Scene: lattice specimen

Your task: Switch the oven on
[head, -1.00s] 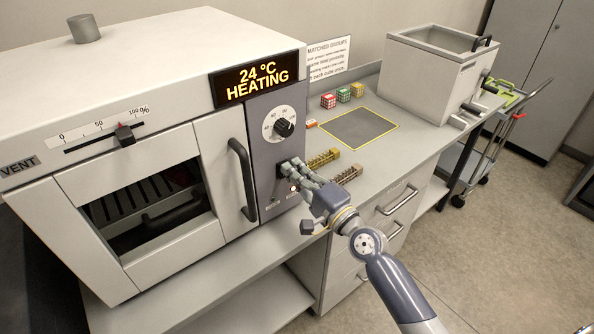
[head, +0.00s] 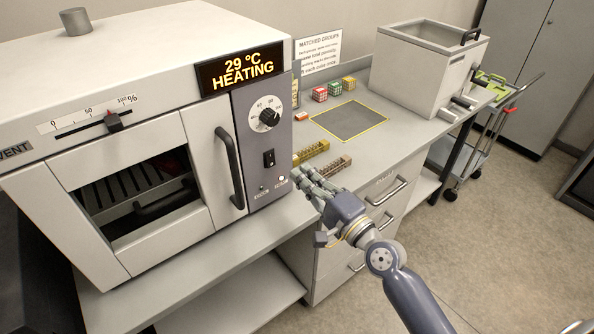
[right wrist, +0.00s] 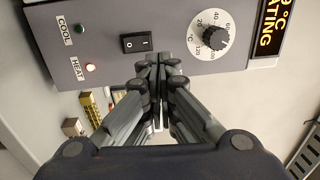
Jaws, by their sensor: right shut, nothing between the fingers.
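The oven (head: 205,52) stands at the left in the head view. Its display (head: 246,69) reads "29 °C HEATING". On its control panel are a black rocker switch (head: 269,159), a temperature dial (head: 268,116) and a lit HEAT lamp (head: 282,179). The right wrist view also shows the switch (right wrist: 137,43), the dial (right wrist: 215,38) and the glowing HEAT lamp (right wrist: 90,67); the COOL lamp (right wrist: 79,28) is dark green. My right gripper (head: 300,176) is shut and empty, just off the panel's lower right. My left gripper is not in view.
Several small gridded cubes (head: 320,94) stand behind a dark mat (head: 349,120) on the bench. Two small slatted pieces (head: 331,166) lie close to my right gripper.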

